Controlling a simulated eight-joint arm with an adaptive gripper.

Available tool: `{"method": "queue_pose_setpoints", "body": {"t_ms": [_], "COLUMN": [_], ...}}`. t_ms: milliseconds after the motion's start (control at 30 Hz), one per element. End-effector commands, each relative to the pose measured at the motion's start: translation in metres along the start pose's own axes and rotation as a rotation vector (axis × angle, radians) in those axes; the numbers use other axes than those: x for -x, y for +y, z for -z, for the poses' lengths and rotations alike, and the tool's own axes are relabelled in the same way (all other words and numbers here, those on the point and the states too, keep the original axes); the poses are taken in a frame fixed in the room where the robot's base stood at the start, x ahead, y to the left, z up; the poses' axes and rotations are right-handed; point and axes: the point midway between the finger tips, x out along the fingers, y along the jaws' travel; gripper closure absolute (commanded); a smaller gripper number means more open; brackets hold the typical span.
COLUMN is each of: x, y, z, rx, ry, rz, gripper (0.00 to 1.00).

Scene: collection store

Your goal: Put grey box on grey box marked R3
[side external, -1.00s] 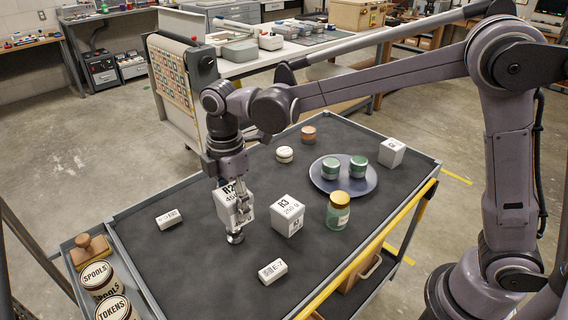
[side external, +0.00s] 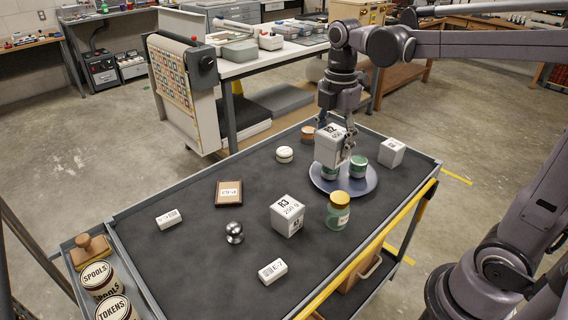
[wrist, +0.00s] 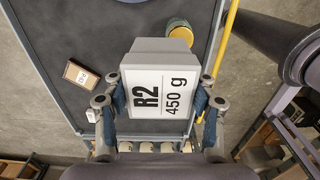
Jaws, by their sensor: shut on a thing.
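A light grey box marked R2 450 g (side external: 331,147) is held in my gripper (side external: 338,135), its label facing up in the wrist view (wrist: 165,92). The fingers are shut on its two sides. In the side view it overlaps the dark round plate (side external: 364,187) and partly hides the left green jar (side external: 330,173); I cannot tell the gap below it. The grey box marked R3 250 g (side external: 288,217) stands on the cart's dark top, left of and nearer than my gripper. Its top looks clear. It is not visible in the wrist view.
A yellow-lidded jar (side external: 338,211) stands close right of R3. A second green jar (side external: 358,167) is on the plate. Another pale box (side external: 391,153), a steel ball (side external: 235,232), a brown plaque (side external: 229,194) and white blocks (side external: 272,271) lie around. The cart's middle has free room.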

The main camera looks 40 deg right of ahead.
Motion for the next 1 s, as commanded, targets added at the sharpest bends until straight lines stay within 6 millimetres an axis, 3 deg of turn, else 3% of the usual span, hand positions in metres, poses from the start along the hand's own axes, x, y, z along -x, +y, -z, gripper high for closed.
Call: {"method": "queue_pose_setpoints", "body": {"t_ms": [533,767,1000], "x": [-0.058,-0.068,-0.096], "y": [0.036,0.04,0.04], "z": [0.091,0.102,0.102], "rx": [0.004,0.0,0.0], "ry": [0.0,0.0,0.0], "rz": [0.0,0.0,-0.001], "gripper": [0.95,0.95,0.95]}}
